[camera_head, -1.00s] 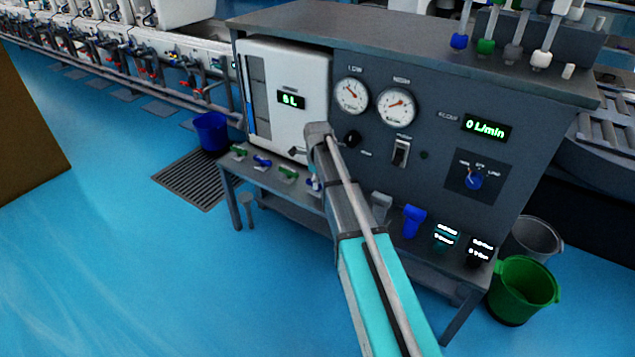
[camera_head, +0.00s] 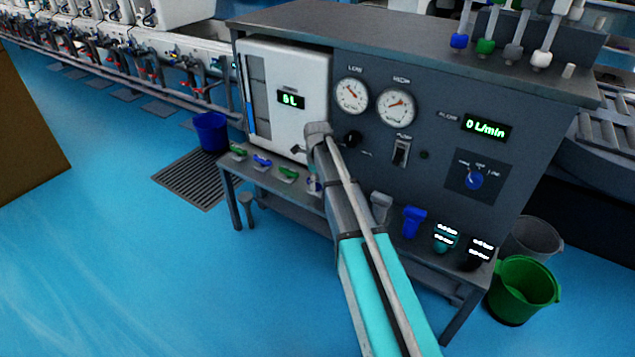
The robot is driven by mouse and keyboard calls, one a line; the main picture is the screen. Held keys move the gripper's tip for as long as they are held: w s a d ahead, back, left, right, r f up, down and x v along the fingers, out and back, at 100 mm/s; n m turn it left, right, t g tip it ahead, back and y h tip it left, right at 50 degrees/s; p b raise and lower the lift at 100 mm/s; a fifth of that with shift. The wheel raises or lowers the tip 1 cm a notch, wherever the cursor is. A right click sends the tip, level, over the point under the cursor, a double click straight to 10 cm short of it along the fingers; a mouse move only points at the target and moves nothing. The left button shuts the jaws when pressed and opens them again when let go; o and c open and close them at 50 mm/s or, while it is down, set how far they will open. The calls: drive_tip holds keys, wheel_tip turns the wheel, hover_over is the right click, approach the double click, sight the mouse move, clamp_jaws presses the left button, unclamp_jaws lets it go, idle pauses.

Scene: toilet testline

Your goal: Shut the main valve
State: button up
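The test bench (camera_head: 440,140) has a dark front panel with several controls. The frames do not label any of them clearly as the main valve. A black knob (camera_head: 352,137) sits below the left gauge (camera_head: 352,95), just right of my arm's end. A row of small lever valves, green (camera_head: 238,152), blue (camera_head: 262,161) and green (camera_head: 288,173), lies along the shelf below the white panel. Another pale one (camera_head: 313,185) is partly hidden by my arm. My arm's end is in front of the white panel's lower right.
A blue selector knob (camera_head: 473,181) and a toggle switch (camera_head: 401,152) are on the panel. The flow display (camera_head: 486,128) reads 0 L/min. A green bucket (camera_head: 522,290) and a grey bucket (camera_head: 537,240) stand at right, a blue bucket (camera_head: 211,131) at left. Blue floor at left is clear.

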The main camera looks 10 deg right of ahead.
sight(317, 182)
drive_tip(key=shift+n, duration=0.4)
drive_tip(key=n, duration=0.8)
drive_tip(key=shift+n, duration=0.3)
wheel_tip(317, 182, up, 14)
drive_tip(key=p, duration=1.4)
drive_tip(key=s+f+n+b, duration=1.7)
drive_tip(key=s+f+b, duration=0.5)
drive_tip(key=s, duration=0.4)
drive_tip(key=shift+s+a+f+n, duration=0.15)
drive_tip(key=shift+s+a+n, duration=0.1)
drive_tip(key=shift+n, duration=0.15)
idle(0.6)
